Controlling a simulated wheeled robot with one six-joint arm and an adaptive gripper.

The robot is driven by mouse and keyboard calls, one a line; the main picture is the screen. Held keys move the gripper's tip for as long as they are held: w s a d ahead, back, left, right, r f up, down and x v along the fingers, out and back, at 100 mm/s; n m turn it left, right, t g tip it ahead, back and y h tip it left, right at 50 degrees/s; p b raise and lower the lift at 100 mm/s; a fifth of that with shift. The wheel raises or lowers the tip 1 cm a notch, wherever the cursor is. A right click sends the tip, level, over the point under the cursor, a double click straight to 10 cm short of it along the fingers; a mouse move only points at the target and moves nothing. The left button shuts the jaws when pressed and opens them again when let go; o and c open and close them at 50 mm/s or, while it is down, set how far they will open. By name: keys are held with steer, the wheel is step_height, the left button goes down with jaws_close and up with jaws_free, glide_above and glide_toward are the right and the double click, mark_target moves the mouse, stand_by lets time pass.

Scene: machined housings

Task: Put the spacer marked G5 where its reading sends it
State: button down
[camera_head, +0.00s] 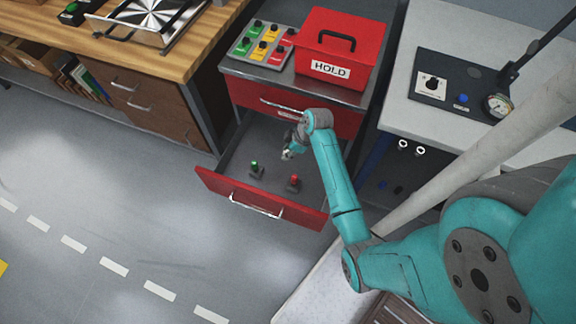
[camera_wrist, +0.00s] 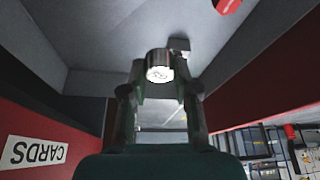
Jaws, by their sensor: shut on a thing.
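My gripper (camera_head: 288,152) reaches down into the open red drawer (camera_head: 222,188). In the wrist view, my gripper (camera_wrist: 160,80) is shut on a small round metal spacer (camera_wrist: 157,57). The spacer has a white end face with dark marking too small to read, so I cannot confirm G5. It sits between the fingertips over the grey drawer floor. In the head view the spacer is too small to make out clearly. A green-topped piece (camera_head: 255,168) and a red-topped piece (camera_head: 293,182) stand in the drawer, apart from my gripper.
A red HOLD box (camera_head: 340,48) and a tray of green, yellow and red pieces (camera_head: 262,45) stand on the cabinet. A bench at right carries a dial gauge (camera_head: 499,105) on a dark base. A wooden bench (camera_head: 160,50) is at left. A CARDS label (camera_wrist: 34,151) shows in the wrist view.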

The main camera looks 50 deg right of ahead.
mark_target(285, 170)
step_height(285, 170, down, 12)
steer(key=shift+f, duration=0.15)
stand_by(0.3)
steer(key=c, duration=0.9)
jaws_free()
steer(key=shift+f, duration=0.1)
steer(key=shift+o, duration=0.2)
steer(key=v, duration=1.2)
steer(key=shift+w, duration=0.1)
